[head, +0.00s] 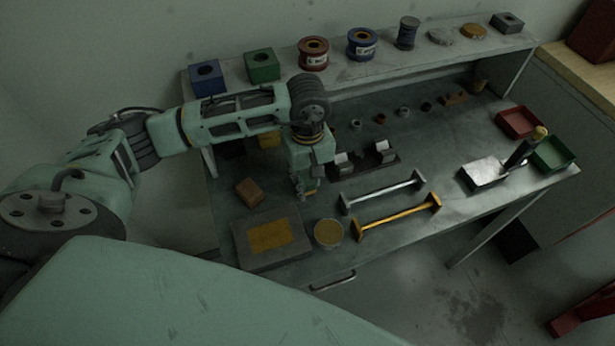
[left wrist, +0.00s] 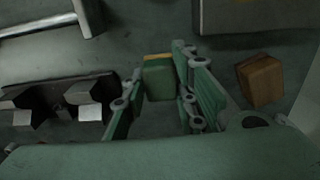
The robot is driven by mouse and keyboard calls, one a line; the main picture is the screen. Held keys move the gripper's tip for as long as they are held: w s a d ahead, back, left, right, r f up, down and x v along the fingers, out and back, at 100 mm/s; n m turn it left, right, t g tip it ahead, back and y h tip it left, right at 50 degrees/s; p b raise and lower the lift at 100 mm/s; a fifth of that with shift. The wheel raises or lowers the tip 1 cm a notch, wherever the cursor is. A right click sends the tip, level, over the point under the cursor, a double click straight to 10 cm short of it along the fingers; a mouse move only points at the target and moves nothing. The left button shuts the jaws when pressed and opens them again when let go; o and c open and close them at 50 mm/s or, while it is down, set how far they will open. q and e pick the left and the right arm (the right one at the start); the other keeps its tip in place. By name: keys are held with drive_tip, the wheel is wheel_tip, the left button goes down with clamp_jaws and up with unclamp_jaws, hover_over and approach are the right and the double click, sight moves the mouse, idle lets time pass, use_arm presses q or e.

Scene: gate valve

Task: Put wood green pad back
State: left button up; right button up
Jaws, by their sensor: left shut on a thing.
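The green pad (left wrist: 159,80) shows between the fingers of my left gripper in the left wrist view, with a thin wood-coloured strip along its far edge. My left gripper (head: 307,190) is shut on it, pointing down over the middle left of the workbench (head: 440,140). In the head view the fingers mostly hide the pad, and I cannot tell whether it touches the bench. A plain brown wood block (head: 250,192) lies left of the gripper; it also shows in the left wrist view (left wrist: 261,80). My right gripper is not in view.
A grey plate with a yellow patch (head: 249,243) and a round tin (head: 328,233) stand near the front edge. A dark holder with metal blocks (head: 365,162), a silver bar (head: 383,192) and a yellow bar (head: 398,217) lie right of the gripper. A shelf (head: 390,68) runs behind.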

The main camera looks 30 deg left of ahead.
use_arm(q)
drive_tip(key=shift+f, duration=0.85)
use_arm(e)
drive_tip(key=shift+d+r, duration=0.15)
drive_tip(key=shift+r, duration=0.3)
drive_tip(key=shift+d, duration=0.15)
use_arm(q)
drive_tip(key=shift+f, duration=0.15)
drive_tip(key=o, duration=1.1)
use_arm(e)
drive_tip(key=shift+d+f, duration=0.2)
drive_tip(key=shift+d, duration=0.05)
